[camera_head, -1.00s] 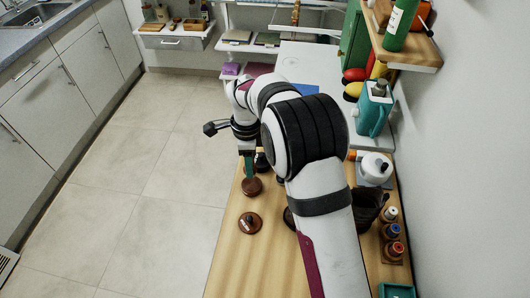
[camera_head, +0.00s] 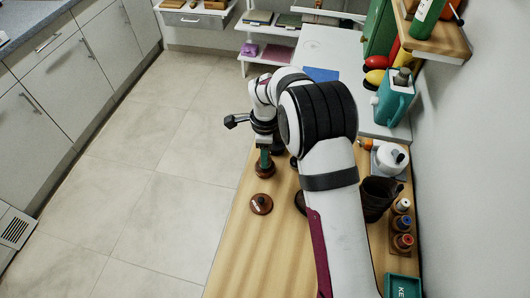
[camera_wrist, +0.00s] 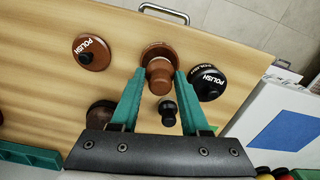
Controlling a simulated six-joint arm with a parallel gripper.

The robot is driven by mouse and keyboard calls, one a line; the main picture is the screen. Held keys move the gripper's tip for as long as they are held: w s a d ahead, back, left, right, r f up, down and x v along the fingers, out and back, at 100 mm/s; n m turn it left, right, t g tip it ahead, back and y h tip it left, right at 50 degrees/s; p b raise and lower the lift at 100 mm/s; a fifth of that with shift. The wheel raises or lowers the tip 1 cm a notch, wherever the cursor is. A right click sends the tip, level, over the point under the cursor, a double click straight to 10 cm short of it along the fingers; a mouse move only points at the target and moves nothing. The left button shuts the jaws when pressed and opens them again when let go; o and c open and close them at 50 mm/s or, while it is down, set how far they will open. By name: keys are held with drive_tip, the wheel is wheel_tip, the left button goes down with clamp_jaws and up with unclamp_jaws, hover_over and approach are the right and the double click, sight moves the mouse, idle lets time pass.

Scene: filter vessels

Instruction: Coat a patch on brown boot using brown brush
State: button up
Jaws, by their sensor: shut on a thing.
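My gripper (camera_wrist: 154,80) is shut on the brown brush (camera_wrist: 158,72), with its teal fingers on either side of the handle. In the head view, my gripper (camera_head: 264,161) is low over the table's left edge. A round brown polish tin (camera_wrist: 157,49) lies directly under the brush and shows below the fingers in the head view (camera_head: 264,172). I cannot tell whether the bristles touch it. A brown lid marked POLISH (camera_head: 261,204) lies beside it. The dark brown boot (camera_head: 379,196) stands right of my arm, which hides part of it.
A black polish tin (camera_wrist: 208,82) and a black-handled brush (camera_wrist: 168,112) are close beside my gripper. The wooden table's near left (camera_head: 250,260) is clear.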

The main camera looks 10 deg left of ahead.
drive_tip(key=shift+f, duration=0.6)
idle(1.1)
drive_tip(key=shift+r, duration=3.55)
